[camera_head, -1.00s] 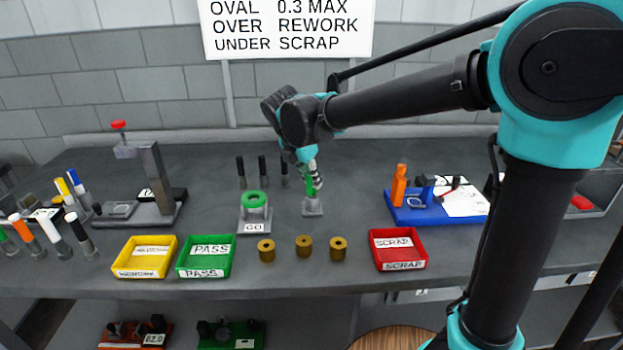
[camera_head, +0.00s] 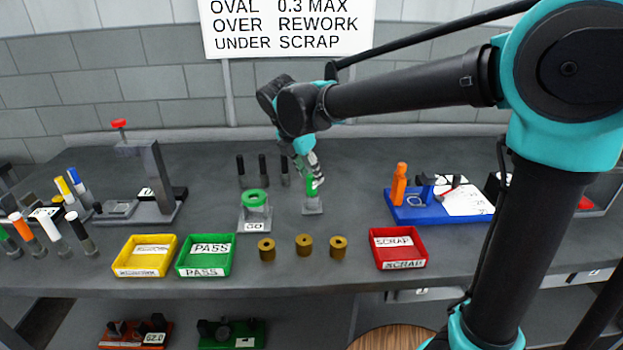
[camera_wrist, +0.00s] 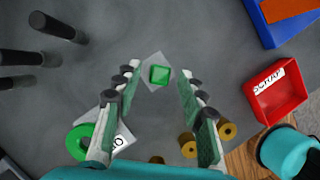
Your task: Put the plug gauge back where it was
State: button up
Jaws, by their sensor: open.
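The green plug gauge (camera_head: 311,187) stands upright on a small grey block (camera_head: 312,207) on the bench, right of the GO stand. In the wrist view the top of the plug gauge (camera_wrist: 159,74) is a green square on its grey base. My gripper (camera_head: 316,178) is right at the gauge in the head view, and its fingers partly cover it. In the wrist view my gripper (camera_wrist: 158,80) is open, with one finger on each side of the gauge. The fingers are apart from it there, with nothing held.
The GO stand with its green ring (camera_head: 255,198) is close on the left. Several black pegs (camera_head: 262,168) stand behind it. Brass rings (camera_head: 303,245) lie in front. A green PASS tray (camera_head: 206,255), red SCRAP tray (camera_head: 399,248) and blue tray (camera_head: 440,212) are farther out.

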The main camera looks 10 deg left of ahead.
jog(key=v, duration=0.9)
jog(key=shift+r, duration=0.35)
